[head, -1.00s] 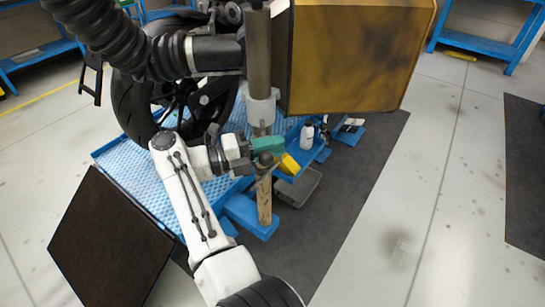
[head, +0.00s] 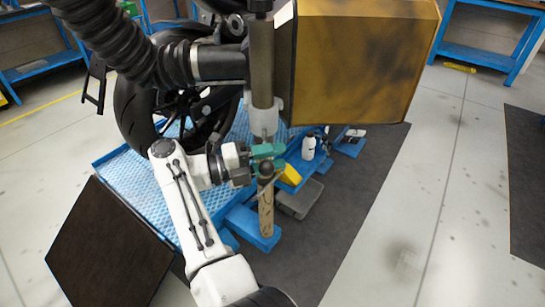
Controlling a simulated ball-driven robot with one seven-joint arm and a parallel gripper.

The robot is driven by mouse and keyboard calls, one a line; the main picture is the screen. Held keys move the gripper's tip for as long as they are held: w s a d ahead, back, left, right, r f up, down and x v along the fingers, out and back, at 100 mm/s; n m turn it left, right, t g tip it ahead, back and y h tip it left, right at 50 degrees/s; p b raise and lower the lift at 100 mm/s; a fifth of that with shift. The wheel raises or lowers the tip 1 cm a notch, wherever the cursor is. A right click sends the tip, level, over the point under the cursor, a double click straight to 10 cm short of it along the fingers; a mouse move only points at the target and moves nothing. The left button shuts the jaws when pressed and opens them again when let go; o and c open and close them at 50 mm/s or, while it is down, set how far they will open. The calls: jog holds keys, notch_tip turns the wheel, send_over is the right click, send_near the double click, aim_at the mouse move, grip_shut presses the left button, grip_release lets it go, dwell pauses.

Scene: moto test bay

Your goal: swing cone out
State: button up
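My gripper (head: 265,160), with green fingers, is at the end of my white arm near the middle of the head view. It is beside a dark round knob on top of a tan upright post (head: 266,212), and the fingers overlap the knob. I cannot tell whether they touch it or are shut. A grey vertical pole (head: 262,70) with a pale collar (head: 265,118) stands just above the gripper. A black corrugated hose (head: 110,45) joins the pole through a dark horizontal pipe. No part is clearly recognisable as the cone.
A large yellow-brown box (head: 365,65) hangs right of the pole. A motorcycle wheel (head: 135,110) stands on a blue platform (head: 140,185). A dark panel (head: 105,245) lies lower left. A white bottle (head: 308,147) and yellow item (head: 290,173) are close right. Floor is open at right.

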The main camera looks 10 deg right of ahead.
jog(key=a+b, duration=0.8)
jog(key=a, duration=0.2)
jog(key=shift+s+a+f+b, duration=0.15)
jog(key=shift+a+b, duration=0.15)
jog(key=shift+a, duration=0.1)
